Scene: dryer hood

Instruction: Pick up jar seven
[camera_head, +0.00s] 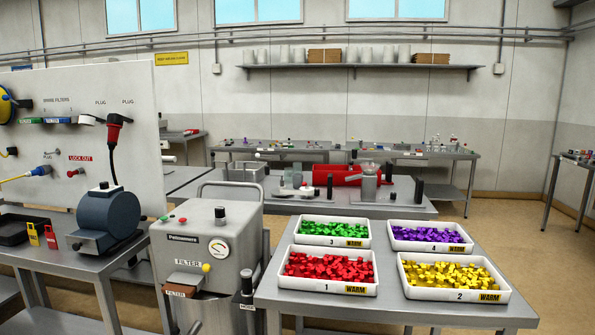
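I see no jar with a readable seven on it. Several plain pale cylindrical containers (365,54) stand on the wall shelf at the back; they are too small to tell whether any is a jar with a number. Small items, some upright and bottle-like (437,140), stand on the far back table, too small to identify. A clear, grey-looking vessel (369,182) stands on the middle table beside a red machine. Neither of my grippers is in view.
A front table (400,312) holds white trays: green tray 3 (331,246), purple tray 4 (430,249), red tray 1 (327,290) and yellow tray 2 (455,296). A grey filter machine (206,245) stands left of it. Open floor (545,270) lies to the right.

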